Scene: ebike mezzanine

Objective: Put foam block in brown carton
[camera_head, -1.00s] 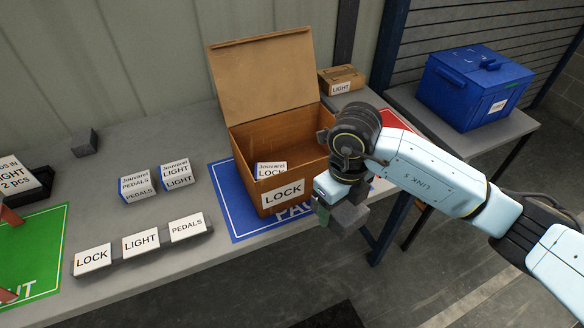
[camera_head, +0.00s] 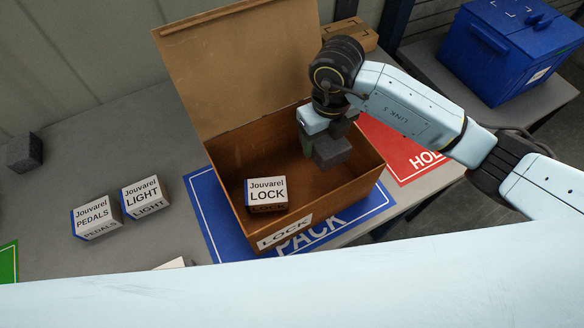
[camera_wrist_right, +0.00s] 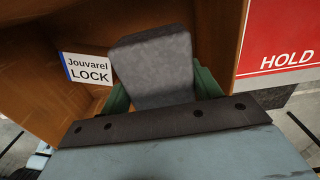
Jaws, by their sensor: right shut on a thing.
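The brown carton (camera_head: 347,196) stands open on the table, its lid raised at the back and a LOCK label on its front. A white and blue Jouvarel LOCK box (camera_head: 266,194) lies inside it at the left. My right gripper (camera_head: 312,146) is shut on a grey foam block (camera_head: 334,152), which appears over or within the right part of the carton's opening. In the right wrist view the foam block (camera_wrist_right: 158,68) sits between the green fingers, beside the LOCK box (camera_wrist_right: 89,69). How far it is above the carton floor I cannot tell. My left gripper is out of view.
Another dark grey block (camera_head: 25,152) lies at the far left. PEDALS (camera_head: 96,217) and LIGHT (camera_head: 146,198) boxes stand left of the blue PACK mat (camera_head: 205,205). A red HOLD mat (camera_head: 410,150) is at right; a blue bin (camera_head: 505,50) stands beyond. My pale arm link covers the bottom.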

